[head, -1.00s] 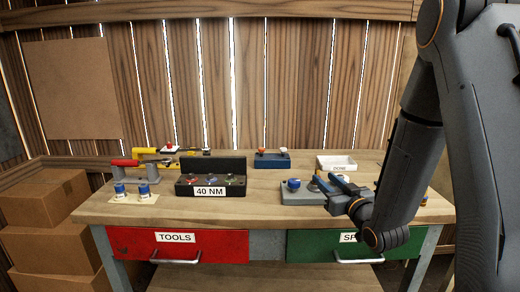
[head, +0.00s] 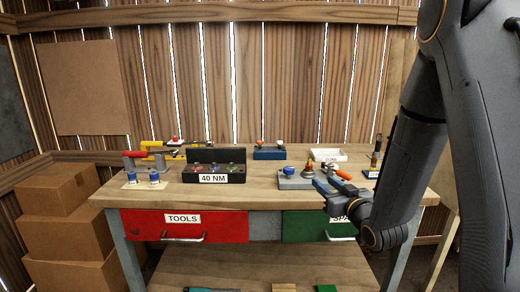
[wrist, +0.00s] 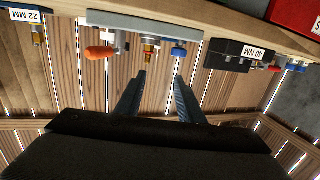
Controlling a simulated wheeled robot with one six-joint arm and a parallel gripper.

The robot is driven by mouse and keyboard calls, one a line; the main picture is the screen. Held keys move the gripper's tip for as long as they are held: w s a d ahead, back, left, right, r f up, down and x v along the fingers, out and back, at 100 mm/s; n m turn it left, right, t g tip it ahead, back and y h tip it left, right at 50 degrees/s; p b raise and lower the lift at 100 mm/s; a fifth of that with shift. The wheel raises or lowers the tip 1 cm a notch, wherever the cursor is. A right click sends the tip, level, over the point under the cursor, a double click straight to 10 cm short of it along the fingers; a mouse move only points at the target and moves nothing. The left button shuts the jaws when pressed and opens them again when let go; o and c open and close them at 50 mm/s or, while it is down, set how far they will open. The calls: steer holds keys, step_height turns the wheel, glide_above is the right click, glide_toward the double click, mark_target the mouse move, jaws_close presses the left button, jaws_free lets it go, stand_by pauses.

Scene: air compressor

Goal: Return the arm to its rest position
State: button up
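My arm reaches down the right side of the head view. My gripper (head: 328,186) is in front of the workbench (head: 255,194), level with its top in the picture. In the wrist view, which is upside down, the two fingers of my gripper (wrist: 160,84) stand apart with nothing between them. Beyond them is a grey block (wrist: 135,22) with a blue knob (wrist: 178,52), a brass fitting (wrist: 148,52) and an orange handle (wrist: 100,52). That block also shows in the head view, partly hidden by my gripper.
A dark 40 NM box (head: 214,166), a DONE tray (head: 328,154) and a blue block (head: 269,153) stand on the bench. A red TOOLS drawer (head: 185,231) and a green drawer (head: 305,229) are shut. Cardboard boxes (head: 65,235) are stacked at left.

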steer(key=s+d+f+m+g+h, duration=0.1)
steer(key=s+f+g+h, duration=0.1)
steer(key=s+f+g, duration=0.3)
steer(key=s+f+m+g+h, duration=0.1)
steer(key=s+f+g+h, duration=0.2)
steer(key=s, duration=0.5)
steer(key=s+a+r+m+g, duration=0.1)
steer(key=s+g, duration=0.7)
steer(key=s, duration=1.1)
steer(key=shift+a+g+y, duration=0.3)
steer(key=shift+a, duration=0.4)
